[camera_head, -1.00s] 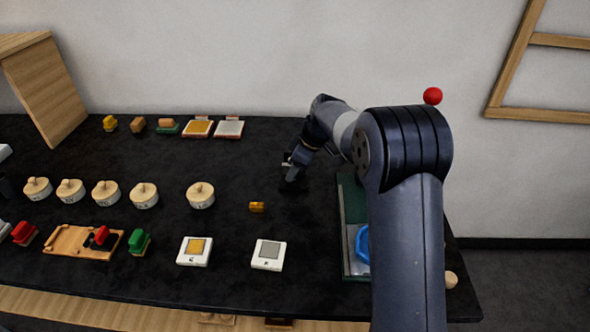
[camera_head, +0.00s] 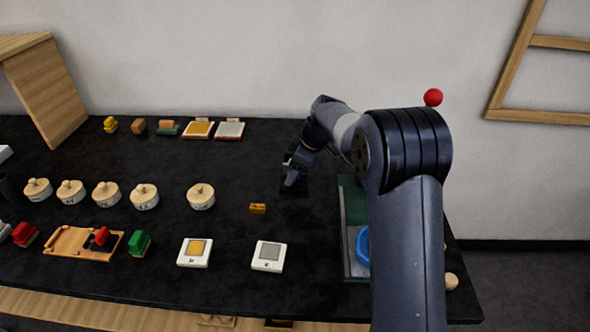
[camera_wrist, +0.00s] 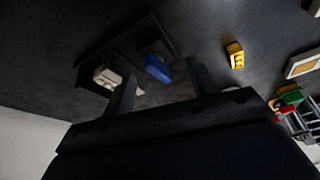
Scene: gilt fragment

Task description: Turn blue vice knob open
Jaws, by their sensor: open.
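A blue knob (camera_wrist: 158,68) shows in the wrist view, between the two dark fingers of my gripper (camera_wrist: 160,82). The fingers are open, with a gap on each side of the knob; I cannot tell whether either touches it. A pale block (camera_wrist: 107,77) sits left of the knob, by the left finger. Both seem to stand on a dark base (camera_wrist: 95,55), whose outline blends into the black table. In the head view my gripper (camera_head: 293,180) points down near the right middle of the table and hides most of the vice.
Two white square plates (camera_head: 269,256) are nearer the front, with several round wooden pieces (camera_head: 201,196) to the left. A green-edged tray (camera_head: 347,215) with a blue ring (camera_head: 362,245) lies right, partly behind my arm.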

